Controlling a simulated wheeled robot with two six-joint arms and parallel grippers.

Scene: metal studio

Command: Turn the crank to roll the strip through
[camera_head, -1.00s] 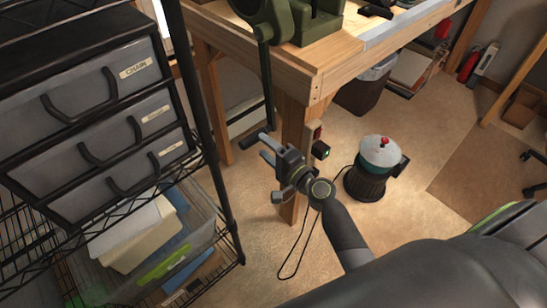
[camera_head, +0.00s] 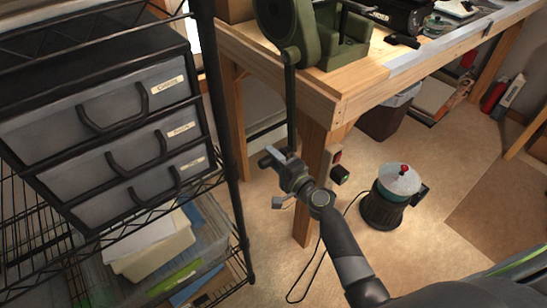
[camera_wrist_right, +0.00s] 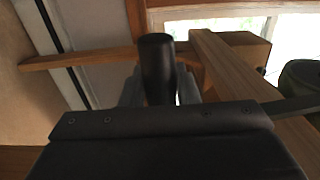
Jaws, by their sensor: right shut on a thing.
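The green machine (camera_head: 345,50) sits on the near left corner of the wooden bench and is cut off by the top edge of the head view. Its dark crank arm (camera_head: 290,105) hangs nearly straight down past the bench edge. My right gripper (camera_head: 276,156) is at the lower end of the crank, shut on the handle. In the right wrist view the black cylindrical handle (camera_wrist_right: 157,68) stands upright between the grey fingers, which are partly hidden behind it. I cannot make out the strip. My left gripper is not in view.
A black wire shelf (camera_head: 225,150) with grey drawers (camera_head: 85,110) stands close on the left. The bench leg (camera_head: 308,180) is just right of my right gripper. A round canister with a red knob (camera_head: 390,195) stands on the floor, with a dark bin (camera_head: 385,118) behind.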

